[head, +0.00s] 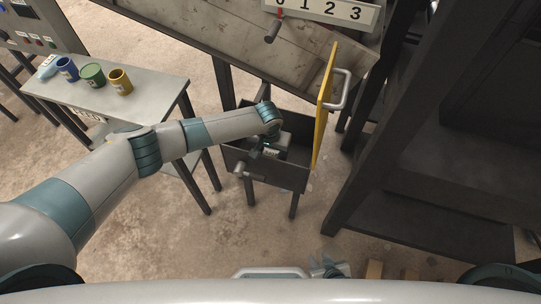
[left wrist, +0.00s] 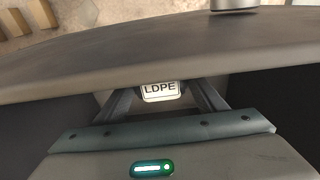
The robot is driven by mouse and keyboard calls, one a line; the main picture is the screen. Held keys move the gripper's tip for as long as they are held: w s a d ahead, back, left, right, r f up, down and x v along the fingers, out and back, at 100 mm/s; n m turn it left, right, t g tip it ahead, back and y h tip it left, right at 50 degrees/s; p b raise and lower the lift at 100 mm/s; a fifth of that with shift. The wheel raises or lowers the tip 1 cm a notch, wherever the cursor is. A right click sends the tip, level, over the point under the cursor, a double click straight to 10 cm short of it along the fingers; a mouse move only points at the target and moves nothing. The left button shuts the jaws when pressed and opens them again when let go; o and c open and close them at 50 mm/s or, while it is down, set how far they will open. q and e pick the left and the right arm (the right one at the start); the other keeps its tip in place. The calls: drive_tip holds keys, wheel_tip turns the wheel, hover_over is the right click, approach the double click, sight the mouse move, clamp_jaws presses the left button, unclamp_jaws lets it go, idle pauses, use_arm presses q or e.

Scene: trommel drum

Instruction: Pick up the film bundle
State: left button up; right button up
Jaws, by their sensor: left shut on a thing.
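My left gripper (head: 270,148) is down inside a dark metal bin (head: 290,176) under the sloping chute. In the left wrist view its two fingers (left wrist: 160,100) close on a dark thing with a white "LDPE" label (left wrist: 160,91), which I take to be the film bundle. Most of the bundle is hidden by the gripper and by the bin's wall. The small white label also shows in the head view (head: 271,153).
A yellow door (head: 325,105) with a pale handle (head: 341,90) stands upright at the bin's right side. A grey table (head: 145,98) at left carries blue, green and yellow cups. Dark steel posts (head: 375,140) stand at right. Open floor (head: 230,235) lies in front of the bin.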

sight(270, 154)
use_arm(q)
wheel_tip(270, 154, up, 8)
drive_tip(key=shift+r, duration=0.2)
idle(0.8)
